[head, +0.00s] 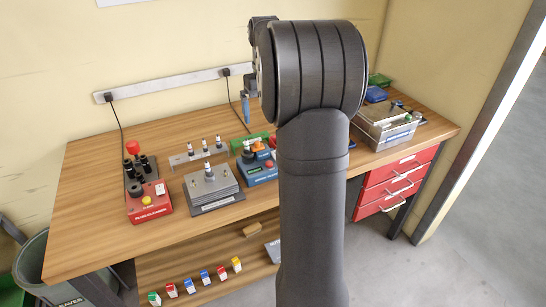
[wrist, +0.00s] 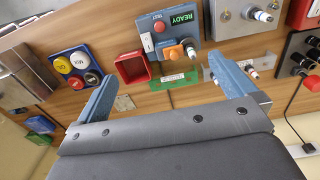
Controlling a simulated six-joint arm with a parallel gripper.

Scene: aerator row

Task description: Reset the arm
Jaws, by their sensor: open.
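My gripper (wrist: 163,68) is open in the wrist view, its two blue fingers spread wide with nothing held between them. It hangs above the wooden bench. In the head view one blue finger (head: 246,108) shows left of my arm, above the back of the bench; the rest is hidden behind my arm. Beyond the fingers in the wrist view lie a blue tester (wrist: 172,42) with a green READY display, a red open box (wrist: 132,68) and a flat green piece (wrist: 172,80). The fingers look apart from these things, but the exact height is unclear.
On the bench (head: 108,166) stand a red plug cleaner (head: 149,205), a grey stepped block (head: 212,188) with a spark plug, and a rack (head: 190,156) with several plugs. A power strip (head: 175,83) runs along the wall.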

